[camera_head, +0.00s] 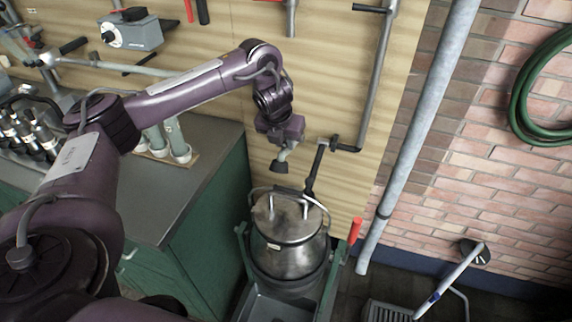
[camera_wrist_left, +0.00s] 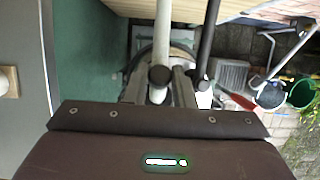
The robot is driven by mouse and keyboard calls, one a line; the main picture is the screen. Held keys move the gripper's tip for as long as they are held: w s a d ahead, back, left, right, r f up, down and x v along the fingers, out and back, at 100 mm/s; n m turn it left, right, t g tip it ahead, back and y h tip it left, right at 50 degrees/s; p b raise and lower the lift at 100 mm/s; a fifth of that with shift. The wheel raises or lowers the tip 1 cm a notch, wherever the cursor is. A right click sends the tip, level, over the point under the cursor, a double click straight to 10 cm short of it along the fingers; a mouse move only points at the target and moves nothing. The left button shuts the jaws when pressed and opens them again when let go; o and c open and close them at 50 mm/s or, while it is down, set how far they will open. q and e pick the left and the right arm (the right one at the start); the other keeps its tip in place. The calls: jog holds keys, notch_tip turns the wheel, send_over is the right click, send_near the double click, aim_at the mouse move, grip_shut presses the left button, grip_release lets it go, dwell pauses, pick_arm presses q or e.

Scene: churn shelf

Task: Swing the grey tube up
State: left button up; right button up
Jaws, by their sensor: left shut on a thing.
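My left gripper (camera_head: 282,142) reaches down in front of the wooden panel, above and just behind the metal churn. It is shut on a grey tube (camera_head: 284,154), which shows as a short piece with a dark end below the gripper. Part of the grip is hidden there by my own wrist housing. My right gripper is not in view.
The churn (camera_head: 290,238) stands in a green frame with a red handle (camera_head: 355,231). A black-handled rod (camera_head: 316,168) stands close right of my left gripper. A bent metal bar (camera_head: 378,80) and a pale pipe (camera_head: 420,125) are farther right. A green cabinet (camera_head: 190,250) is left.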

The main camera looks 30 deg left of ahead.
pick_arm(q)
jog(key=shift+r, duration=0.1)
jog(key=shift+w+a+r+p, duration=0.15)
jog(key=shift+w+r+p, duration=0.6)
jog(key=shift+r, duration=0.2)
jog(key=shift+w+a+r+p, duration=0.1)
jog(key=shift+w+r+p, duration=0.2)
jog(key=shift+w+a+r+p, duration=0.15)
jog(key=shift+w+r+p, duration=0.5)
jog(key=shift+w+r, duration=0.15)
jog(key=shift+w+a+r, duration=0.15)
jog(key=shift+w+r, duration=0.05)
jog(key=shift+w, duration=0.2)
